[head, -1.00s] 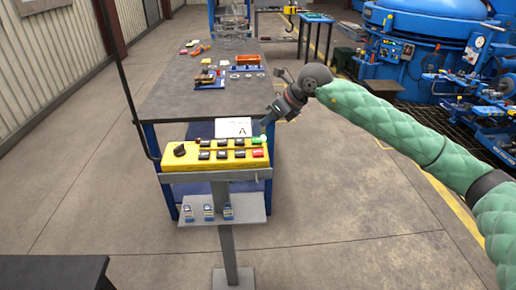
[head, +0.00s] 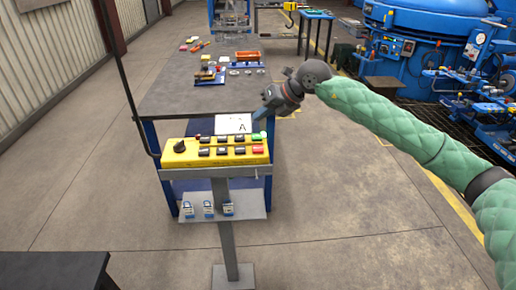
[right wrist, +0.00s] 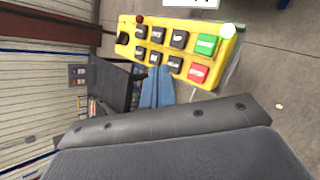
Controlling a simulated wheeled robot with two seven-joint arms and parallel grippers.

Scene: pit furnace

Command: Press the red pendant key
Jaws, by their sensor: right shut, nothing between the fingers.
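The yellow pendant box (head: 200,159) sits on a grey post, with rows of black keys and a dark knob (head: 180,146). The red key (head: 258,149) is at its right end, below the green key (head: 256,140). In the right wrist view the red key (right wrist: 199,73) and the green key (right wrist: 207,44) are unobstructed. My right gripper (head: 259,113) is shut and empty, above and behind the pendant's right end, apart from the keys. Its blue fingers (right wrist: 157,88) show below the black keys in the wrist view. My left gripper is not in view.
A white card marked A (head: 234,123) is behind the pendant, by the grey-topped workbench (head: 180,100). Small padlock-like items stand on the shelf (head: 245,211) below the pendant. Blue machinery (head: 425,40) stands at the back right. The floor right of the post is clear.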

